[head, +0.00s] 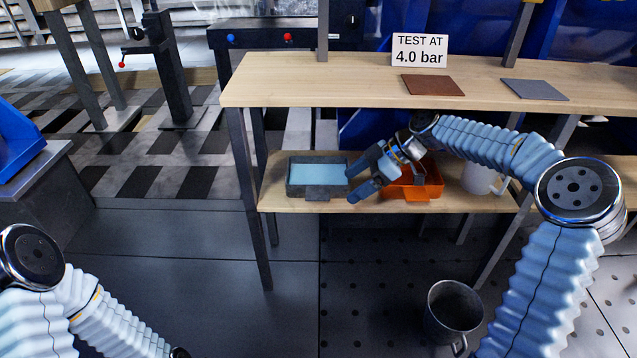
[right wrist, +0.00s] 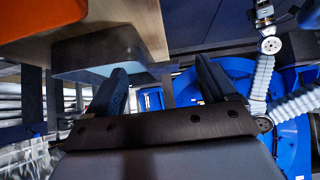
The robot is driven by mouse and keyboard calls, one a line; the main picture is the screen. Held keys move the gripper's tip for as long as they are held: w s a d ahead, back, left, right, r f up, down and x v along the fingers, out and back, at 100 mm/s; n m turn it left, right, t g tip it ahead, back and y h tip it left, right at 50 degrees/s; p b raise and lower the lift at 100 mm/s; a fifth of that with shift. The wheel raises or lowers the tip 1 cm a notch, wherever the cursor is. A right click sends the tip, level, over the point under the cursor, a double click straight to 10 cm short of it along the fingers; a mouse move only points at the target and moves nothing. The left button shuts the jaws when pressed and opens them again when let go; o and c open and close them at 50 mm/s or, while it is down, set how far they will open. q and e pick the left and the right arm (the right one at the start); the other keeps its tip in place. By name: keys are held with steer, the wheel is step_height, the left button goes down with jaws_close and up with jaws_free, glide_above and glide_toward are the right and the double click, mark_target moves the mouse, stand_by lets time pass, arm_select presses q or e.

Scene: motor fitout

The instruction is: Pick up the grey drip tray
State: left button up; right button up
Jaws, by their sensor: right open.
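The grey drip tray (head: 317,193) sits on the lower wooden shelf in the head view, left of an orange tray. It is a dark grey rectangular tray with a light blue inside and a tab at the front. My right gripper (head: 357,178) is open at the tray's right end, fingers pointing left. I cannot tell whether a finger touches it. In the right wrist view the grey tray (right wrist: 97,48) shows ahead of the left finger of the open right gripper (right wrist: 160,78). My left arm enters at the lower left of the head view; its gripper is out of the picture.
An orange tray (head: 425,185) and a white mug (head: 478,179) share the lower shelf (head: 300,206). The upper shelf (head: 290,82) overhangs it, with a brown plate (head: 433,85), a grey plate (head: 534,90) and a sign (head: 419,50). A metal bucket (head: 453,310) stands below.

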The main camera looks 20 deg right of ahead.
mark_target(317, 192)
steer(key=a, duration=0.2)
steer(key=w+a, duration=0.1)
steer(key=a, duration=0.1)
steer(key=shift+w+a, duration=0.15)
steer(key=shift+a, duration=0.05)
steer(key=x, duration=0.3)
steer(key=b+x, duration=0.1)
steer(key=x, duration=0.1)
steer(key=shift+w+a+b, duration=0.15)
steer(key=shift+a+b, duration=0.15)
steer(key=shift+a, duration=0.2)
jaws_close()
steer(key=shift+r, duration=0.1)
